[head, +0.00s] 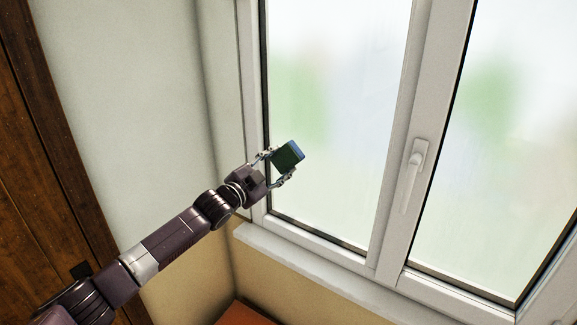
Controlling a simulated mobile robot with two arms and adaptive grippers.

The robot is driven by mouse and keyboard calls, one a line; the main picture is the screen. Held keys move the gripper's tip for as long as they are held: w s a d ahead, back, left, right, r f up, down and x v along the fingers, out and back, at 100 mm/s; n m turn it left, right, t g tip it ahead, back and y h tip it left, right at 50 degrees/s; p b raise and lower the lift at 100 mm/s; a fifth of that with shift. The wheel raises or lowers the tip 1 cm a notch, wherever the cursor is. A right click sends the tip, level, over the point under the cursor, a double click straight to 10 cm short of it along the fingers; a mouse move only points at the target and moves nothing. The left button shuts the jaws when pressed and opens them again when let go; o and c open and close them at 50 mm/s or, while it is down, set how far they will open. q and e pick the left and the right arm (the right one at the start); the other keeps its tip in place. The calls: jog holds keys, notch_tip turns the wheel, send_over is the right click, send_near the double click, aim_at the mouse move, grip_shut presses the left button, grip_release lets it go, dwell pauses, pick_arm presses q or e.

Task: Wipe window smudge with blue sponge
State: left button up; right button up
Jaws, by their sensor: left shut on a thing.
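My left gripper (276,167) is shut on the blue sponge (288,155), a small block with a dark green face and a blue edge. The gripper holds it in front of the lower left part of the left window pane (340,110). I cannot tell whether the sponge touches the glass. The pane is hazy, with blurred green and pale patches; no distinct smudge can be made out. My right gripper is not in the view.
A white frame with a handle (414,172) divides the left pane from the right pane (510,150). A white sill (310,268) runs below. A wooden door (45,170) is at the far left, and an orange-red surface (245,314) at the bottom.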

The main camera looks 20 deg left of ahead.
pick_arm(q)
jog(key=shift+w+a+f, duration=0.15)
jog(key=shift+a, duration=0.15)
jog(key=shift+p+v, duration=0.3)
jog(key=shift+v, duration=2.55)
jog(key=shift+d, duration=0.15)
jog(key=v, duration=0.3)
